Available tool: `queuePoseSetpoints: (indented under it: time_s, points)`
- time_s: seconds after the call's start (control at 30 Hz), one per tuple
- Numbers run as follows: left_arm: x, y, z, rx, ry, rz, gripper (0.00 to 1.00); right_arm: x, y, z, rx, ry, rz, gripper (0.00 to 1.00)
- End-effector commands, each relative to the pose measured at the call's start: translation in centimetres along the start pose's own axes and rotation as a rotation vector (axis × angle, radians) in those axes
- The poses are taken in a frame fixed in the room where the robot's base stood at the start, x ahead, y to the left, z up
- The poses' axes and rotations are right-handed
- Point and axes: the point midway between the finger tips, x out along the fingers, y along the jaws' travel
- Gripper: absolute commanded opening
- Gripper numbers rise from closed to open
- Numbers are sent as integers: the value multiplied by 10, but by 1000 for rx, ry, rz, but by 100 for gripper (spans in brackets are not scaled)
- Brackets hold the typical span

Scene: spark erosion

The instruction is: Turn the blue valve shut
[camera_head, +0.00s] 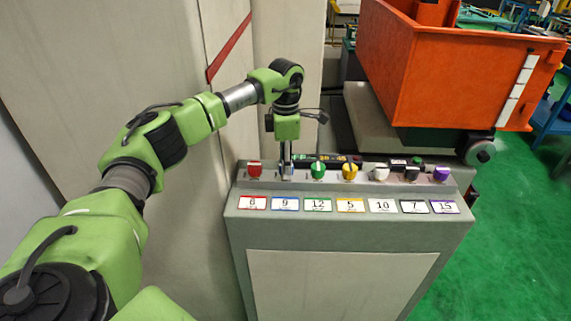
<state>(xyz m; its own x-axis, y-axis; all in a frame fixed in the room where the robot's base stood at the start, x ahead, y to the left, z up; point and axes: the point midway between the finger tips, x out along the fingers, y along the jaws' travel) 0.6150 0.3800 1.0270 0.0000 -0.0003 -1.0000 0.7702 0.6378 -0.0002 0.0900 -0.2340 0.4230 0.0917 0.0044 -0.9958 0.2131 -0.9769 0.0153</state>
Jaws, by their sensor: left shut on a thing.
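A grey control cabinet (340,228) carries a row of coloured valves along its top. My left gripper (286,168) points straight down at the second position from the left, above the blue-edged label "9" (285,203). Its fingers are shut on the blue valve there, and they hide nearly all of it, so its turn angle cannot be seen. The red valve (254,169) is just left of the fingers and the green valve (318,170) just right, both apart from them. My right gripper is not in view.
Further right stand a yellow valve (350,172), a white valve (380,173), a black one (412,173) and a purple one (441,173). An orange bin (460,70) stands behind at the right. Pale panels rise behind my arm. Green floor is open at the right.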

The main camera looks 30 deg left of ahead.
Motion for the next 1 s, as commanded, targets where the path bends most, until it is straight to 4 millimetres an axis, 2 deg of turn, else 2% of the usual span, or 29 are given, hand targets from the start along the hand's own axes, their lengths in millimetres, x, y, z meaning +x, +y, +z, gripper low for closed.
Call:
queuePoseSetpoints:
  time_s: [0.07, 0.1, 0.17, 0.57, 0.67, 1.0]
  points:
    - [-1, 1, 1, 1, -3, 3, 6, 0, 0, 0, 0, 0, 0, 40]
    - [-1, 1, 1, 1, -3, 3, 32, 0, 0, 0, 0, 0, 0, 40]
    - [-1, 1, 1, 1, -3, 3, 44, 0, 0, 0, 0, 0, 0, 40]
    - [-5, 0, 0, 0, -1, 1, 44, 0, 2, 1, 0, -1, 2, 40]
    - [-17, 1, 1, 0, -3, 3, 44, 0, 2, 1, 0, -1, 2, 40]
    - [-88, 1, 2, 0, -4, 4, 44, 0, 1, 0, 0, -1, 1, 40]
